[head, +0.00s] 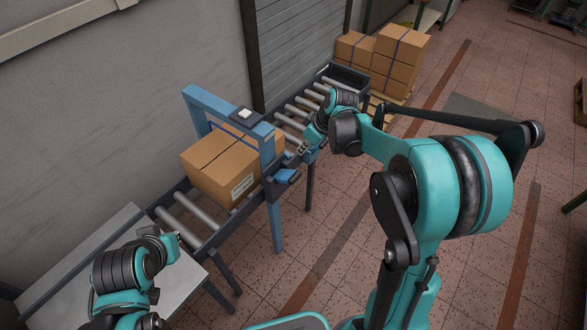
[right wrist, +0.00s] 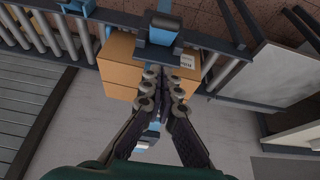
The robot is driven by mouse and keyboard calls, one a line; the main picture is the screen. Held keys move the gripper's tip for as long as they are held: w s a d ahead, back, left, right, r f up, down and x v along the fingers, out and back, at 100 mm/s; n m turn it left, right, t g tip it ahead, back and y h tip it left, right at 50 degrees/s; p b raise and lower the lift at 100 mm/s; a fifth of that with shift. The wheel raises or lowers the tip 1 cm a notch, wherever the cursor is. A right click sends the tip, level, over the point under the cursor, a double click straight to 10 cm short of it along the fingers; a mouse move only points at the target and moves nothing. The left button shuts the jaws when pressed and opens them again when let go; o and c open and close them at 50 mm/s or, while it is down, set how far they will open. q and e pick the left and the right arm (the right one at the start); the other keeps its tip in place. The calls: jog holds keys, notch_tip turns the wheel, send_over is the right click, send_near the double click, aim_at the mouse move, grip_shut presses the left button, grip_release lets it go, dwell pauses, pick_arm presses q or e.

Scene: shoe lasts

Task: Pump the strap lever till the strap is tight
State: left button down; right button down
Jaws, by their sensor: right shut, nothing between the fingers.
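A brown cardboard box (head: 223,170) sits on the roller conveyor under a blue arch (head: 275,215). A dark strap line (head: 238,139) seems to cross its top; its tension cannot be told. A small blue unit with a dark part (head: 288,177), which may carry the strap lever, is on the arch's near post. A blue and dark part also shows in the right wrist view (right wrist: 160,45), just beyond the fingertips. My right gripper (head: 301,150) is shut and empty close to the arch; contact cannot be told. My left gripper (head: 178,239) is near the conveyor's near end, its fingers too small to judge.
Bare conveyor rollers (head: 190,215) lie on both sides of the box. A grey table (head: 95,265) stands at the lower left. Stacked strapped boxes (head: 398,60) stand on a pallet at the back. A wall and shutter (head: 297,50) run behind the conveyor. The tiled floor at right is open.

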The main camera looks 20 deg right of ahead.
jog(key=shift+a+f, duration=0.1)
jog(key=b, duration=0.3)
send_over(294, 175)
jog(key=f, duration=0.8)
jog(key=shift+w+a+f, duration=0.15)
jog(key=shift+w, duration=0.1)
jog(key=f, duration=0.3)
jog(key=shift+s+d+f+b, duration=0.25)
jog(key=shift+b, duration=0.05)
jog(key=shift+s+d+f, duration=0.1)
jog(key=shift+s+f, duration=0.1)
jog(key=shift+f, duration=0.25)
jog(key=shift+s+d+f+t+b, duration=0.2)
jog(key=shift+s+f+t+b, duration=0.1)
jog(key=shift+b, duration=0.35)
